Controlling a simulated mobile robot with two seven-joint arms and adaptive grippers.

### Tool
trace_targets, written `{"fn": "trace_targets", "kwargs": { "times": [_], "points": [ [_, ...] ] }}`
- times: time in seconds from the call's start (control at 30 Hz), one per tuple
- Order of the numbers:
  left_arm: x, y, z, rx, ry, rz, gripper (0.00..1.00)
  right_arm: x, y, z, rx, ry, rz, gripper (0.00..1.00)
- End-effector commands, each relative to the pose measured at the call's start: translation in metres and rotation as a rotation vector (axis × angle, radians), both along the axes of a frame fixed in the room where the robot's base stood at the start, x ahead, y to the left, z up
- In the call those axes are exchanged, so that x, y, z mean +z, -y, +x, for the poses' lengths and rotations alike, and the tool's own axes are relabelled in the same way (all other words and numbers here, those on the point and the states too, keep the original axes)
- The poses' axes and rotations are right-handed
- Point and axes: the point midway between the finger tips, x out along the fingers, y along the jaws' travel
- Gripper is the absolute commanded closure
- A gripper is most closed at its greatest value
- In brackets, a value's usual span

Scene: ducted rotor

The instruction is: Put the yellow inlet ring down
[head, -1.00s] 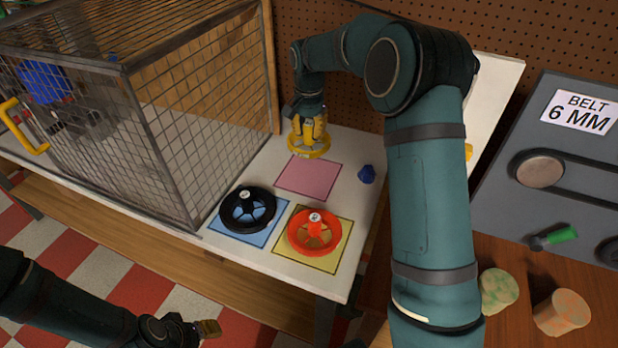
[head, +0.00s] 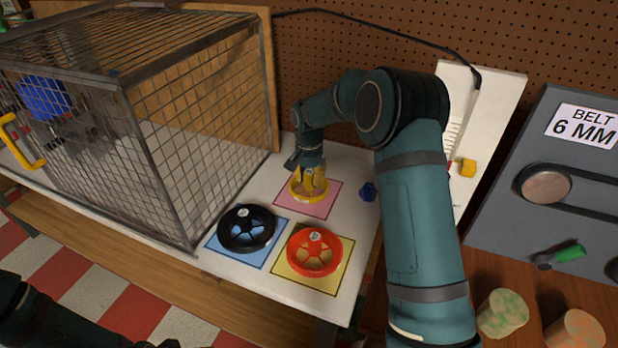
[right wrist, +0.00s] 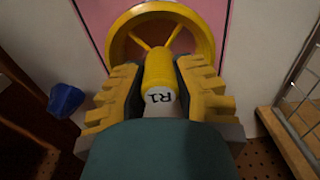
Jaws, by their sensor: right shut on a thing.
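The yellow inlet ring (head: 309,194) is over the pink square (head: 325,205) on the white bench, towards its upper left part. My right gripper (head: 309,172) is shut on the ring's hub from above. In the right wrist view the jaws of the gripper (right wrist: 158,85) sit on both sides of the yellow hub (right wrist: 158,68), which has a white cap marked R1. The rim (right wrist: 207,38) lies level against the pink. I cannot tell whether the ring touches the square. My left gripper is out of view; only part of its arm shows.
A black ring (head: 247,229) sits on the blue square (head: 224,252), and a red ring (head: 314,252) on the yellow square (head: 337,279). A blue knob-like piece (head: 367,191) lies right of the pink square. A wire mesh cage (head: 190,150) stands to the left.

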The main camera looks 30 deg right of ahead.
Motion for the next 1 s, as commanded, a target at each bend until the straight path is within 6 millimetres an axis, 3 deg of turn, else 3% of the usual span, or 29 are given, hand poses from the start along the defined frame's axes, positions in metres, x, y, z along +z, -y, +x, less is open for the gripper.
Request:
{"fn": "trace_targets", "kwargs": {
  "times": [0.17, 0.2, 0.27, 0.67, 0.77, 1.0],
  "points": [
    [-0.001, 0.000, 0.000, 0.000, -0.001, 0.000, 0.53, -0.002, 0.000, 0.000, 0.000, 0.000, 0.000, 1.00],
    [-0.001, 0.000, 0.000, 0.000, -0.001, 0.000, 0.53, -0.003, 0.000, 0.000, 0.000, 0.000, 0.000, 0.68],
    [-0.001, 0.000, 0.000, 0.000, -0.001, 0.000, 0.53, -0.002, 0.000, 0.000, 0.000, 0.000, 0.000, 0.48],
    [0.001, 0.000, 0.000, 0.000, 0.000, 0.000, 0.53, 0.004, 0.000, 0.000, 0.000, 0.002, -0.001, 0.48],
    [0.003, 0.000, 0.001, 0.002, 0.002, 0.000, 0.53, 0.016, 0.000, 0.001, 0.000, 0.003, -0.001, 0.48],
    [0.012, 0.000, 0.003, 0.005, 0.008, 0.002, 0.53, 0.066, 0.000, 0.001, -0.001, 0.004, -0.002, 0.48]
  ]
}}
